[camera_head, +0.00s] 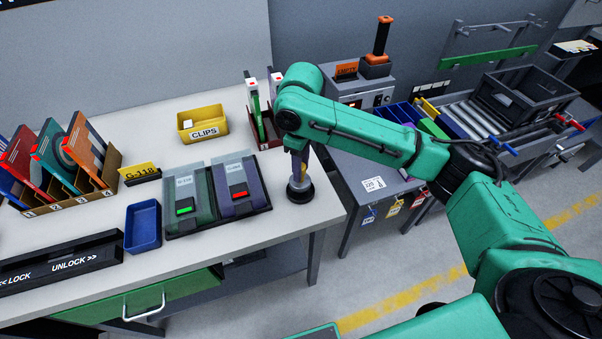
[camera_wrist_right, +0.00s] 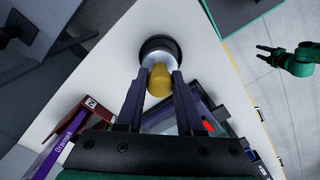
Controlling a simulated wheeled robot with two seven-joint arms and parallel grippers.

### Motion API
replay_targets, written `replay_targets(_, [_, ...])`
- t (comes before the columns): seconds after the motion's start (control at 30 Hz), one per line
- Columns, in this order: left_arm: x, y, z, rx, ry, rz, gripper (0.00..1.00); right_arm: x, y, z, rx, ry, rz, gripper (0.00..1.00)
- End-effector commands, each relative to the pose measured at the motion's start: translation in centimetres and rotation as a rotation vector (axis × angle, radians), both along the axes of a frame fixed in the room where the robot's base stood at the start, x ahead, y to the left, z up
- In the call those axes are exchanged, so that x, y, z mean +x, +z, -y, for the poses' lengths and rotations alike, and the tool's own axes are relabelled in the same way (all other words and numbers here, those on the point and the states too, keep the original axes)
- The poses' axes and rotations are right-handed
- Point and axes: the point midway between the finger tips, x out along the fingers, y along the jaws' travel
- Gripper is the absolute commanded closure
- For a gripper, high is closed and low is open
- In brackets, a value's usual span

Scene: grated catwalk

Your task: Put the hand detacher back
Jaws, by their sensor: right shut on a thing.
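The hand detacher (camera_head: 300,193) is a small round piece with a wide black base and a silver body, near the right edge of the white table (camera_head: 240,276). The right wrist view shows its gold top (camera_wrist_right: 159,80) between the two purple fingers. My right gripper (camera_head: 298,172) points down from above and is shut on it. The detacher is upright; I cannot tell whether its base touches the table. My left gripper (camera_wrist_right: 264,56) shows only in the right wrist view, off the table over the floor, with its fingers apart and empty.
Two tray devices (camera_head: 186,200) (camera_head: 240,188) lie just left of the detacher. A yellow CLIPS bin (camera_head: 203,124), a blue tray (camera_head: 143,226) and a dark red rack (camera_head: 263,127) stand on the table.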

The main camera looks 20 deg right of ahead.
Motion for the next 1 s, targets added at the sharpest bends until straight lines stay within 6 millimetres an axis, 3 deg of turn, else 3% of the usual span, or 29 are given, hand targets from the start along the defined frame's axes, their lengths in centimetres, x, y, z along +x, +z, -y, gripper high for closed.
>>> replay_targets(0.17, [0.1, 0.3, -0.1, 0.001, -0.001, 0.001, 0.5, 0.0, -2.9, 0.0, -0.001, -0.001, -0.001, 1.0])
replay_targets(0.43, [-0.3, 0.3, -0.3, 0.003, -0.001, -0.004, 0.5, 0.0, -3.1, 0.0, 0.0, -0.001, 0.0, 1.0])
replay_targets(0.47, [-0.3, 0.3, -0.3, 0.004, -0.001, -0.005, 0.5, 0.0, -3.2, 0.0, 0.0, -0.001, -0.001, 0.56])
replay_targets(0.5, [-0.4, 0.3, -0.3, 0.005, -0.001, -0.006, 0.5, 0.0, -3.2, 0.0, 0.0, -0.001, -0.001, 0.41])
replay_targets(0.53, [-0.4, 0.3, -0.3, 0.005, -0.001, -0.006, 0.5, 0.0, -3.2, 0.0, 0.0, -0.001, -0.001, 0.34])
replay_targets(0.87, [-0.6, 0.1, -0.4, 0.005, 0.0, -0.01, 0.5, 0.0, -3.0, 0.0, -0.001, -0.001, 0.0, 0.34])
replay_targets(1.0, [-0.6, -0.1, -0.4, 0.005, 0.0, -0.01, 0.5, 0.0, -1.5, 0.0, 0.0, 0.0, 0.001, 0.34])
